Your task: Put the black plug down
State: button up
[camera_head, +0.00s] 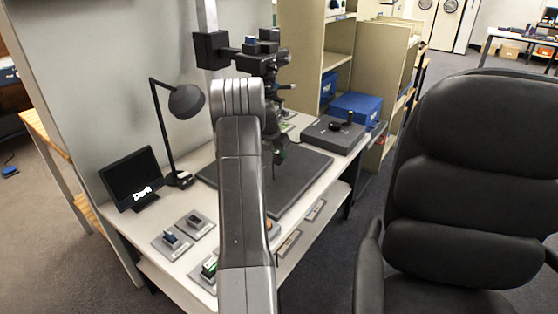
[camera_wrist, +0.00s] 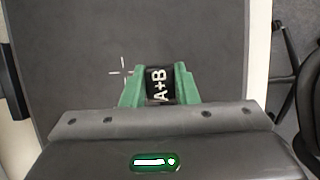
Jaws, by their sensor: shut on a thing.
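The black plug (camera_wrist: 158,84), marked "A+B" in white, sits between the green fingers of my gripper (camera_wrist: 159,80) in the wrist view. My gripper is shut on it. Below it in that view lies the dark grey mat (camera_wrist: 80,50) on the white table. How far the plug is above the mat I cannot tell. In the head view my arm hides much of the mat (camera_head: 300,178), and the plug cannot be made out there.
A small "Dark" screen (camera_head: 132,180) and a black lamp (camera_head: 186,101) stand on the left of the table. Small grey plates with switches (camera_head: 171,242) lie at the front. A grey box with a black lever (camera_head: 334,133) stands behind the mat. A black chair (camera_head: 470,180) is at the right.

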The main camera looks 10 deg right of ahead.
aim_at(279, 159)
jog(key=shift+w+d+f+b, duration=0.15)
jog(key=shift+f+b, duration=0.35)
jog(key=shift+f, duration=1.25)
jog(key=shift+f, duration=0.1)
jog(key=o, duration=1)
